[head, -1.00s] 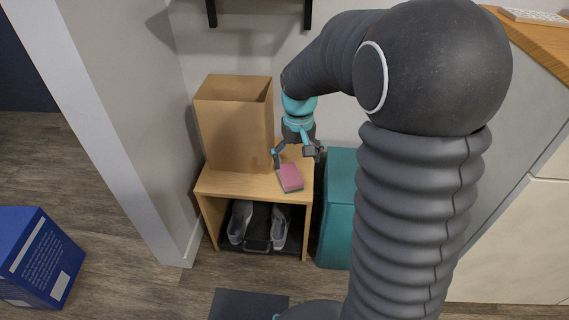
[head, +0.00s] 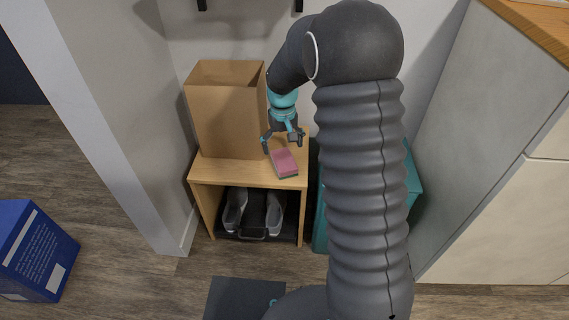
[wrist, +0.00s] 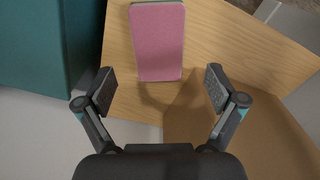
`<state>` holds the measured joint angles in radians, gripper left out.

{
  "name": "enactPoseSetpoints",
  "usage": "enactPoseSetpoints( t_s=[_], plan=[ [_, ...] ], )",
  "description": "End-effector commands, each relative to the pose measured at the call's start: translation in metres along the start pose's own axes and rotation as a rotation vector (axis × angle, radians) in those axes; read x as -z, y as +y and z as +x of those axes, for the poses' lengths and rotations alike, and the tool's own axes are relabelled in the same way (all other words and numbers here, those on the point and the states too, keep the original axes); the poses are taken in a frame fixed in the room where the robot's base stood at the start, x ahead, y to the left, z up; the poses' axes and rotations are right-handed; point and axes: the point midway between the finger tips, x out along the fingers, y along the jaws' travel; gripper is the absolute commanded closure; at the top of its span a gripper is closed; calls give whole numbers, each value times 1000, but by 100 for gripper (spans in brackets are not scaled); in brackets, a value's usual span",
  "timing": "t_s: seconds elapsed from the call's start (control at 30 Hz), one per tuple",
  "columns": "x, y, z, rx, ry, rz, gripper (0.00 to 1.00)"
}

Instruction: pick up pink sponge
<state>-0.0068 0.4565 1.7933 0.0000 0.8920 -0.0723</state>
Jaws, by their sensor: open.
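The pink sponge (head: 284,162) lies flat on top of the small wooden shelf unit (head: 232,172), near its front right part; a dark green layer shows along its lower edge. My gripper (head: 282,146) is open and empty, just behind and above the sponge in the head view. In the wrist view the sponge (wrist: 158,42) is at the top centre, and the open fingers of my gripper (wrist: 160,90) stand apart below it, with the sponge's near end a little beyond the gap between the fingertips. The fingers do not appear to touch it.
A tall brown paper bag (head: 224,118) stands on the shelf unit left of my gripper. Grey shoes (head: 234,212) sit on the lower level. A teal bin (head: 320,222) stands to the right. A wall is behind, and a blue box (head: 32,250) is on the floor at left.

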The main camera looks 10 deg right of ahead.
Motion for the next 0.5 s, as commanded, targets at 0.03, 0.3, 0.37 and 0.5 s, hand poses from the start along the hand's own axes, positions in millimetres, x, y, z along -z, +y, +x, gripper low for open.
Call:
enactPoseSetpoints(
  t_s=[0.03, 0.3, 0.37, 0.5],
  plan=[
    [0, 0, 4, 0, -1, 0, 6],
    [-4, 1, 27, 0, -3, 1, 6],
    [-5, 2, 36, 0, -3, 1, 6],
    [-5, 2, 52, 0, -2, 0, 6]
  ],
)
